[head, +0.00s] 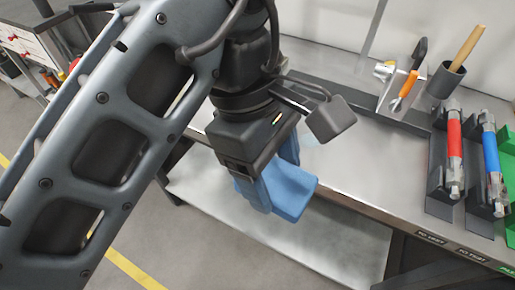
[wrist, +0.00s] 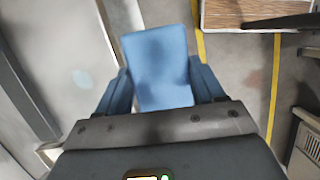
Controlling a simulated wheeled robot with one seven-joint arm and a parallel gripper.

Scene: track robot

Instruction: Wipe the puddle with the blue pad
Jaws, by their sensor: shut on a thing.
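The blue pad (head: 290,190) is held in my gripper (head: 272,172), whose fingers are also blue. In the wrist view the pad (wrist: 157,62) sits between the two fingers of my gripper (wrist: 162,88). The pad is in the air, in front of the workbench's front edge as pictured, apart from the top. The puddle seems to be a faint bluish patch (head: 311,139) on the grey bench top, just beyond the gripper. A small pale blue spot in the wrist view (wrist: 82,79) may be the same puddle. My arm and gripper may hide part of it.
The workbench (head: 365,175) has clear metal top around the patch. At its right stand a tool holder with orange-handled pliers (head: 404,90), a dark cup with a wooden handle (head: 447,80), and red (head: 455,135) and blue (head: 491,155) cylinders in holders. A lower shelf (head: 300,240) lies below.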

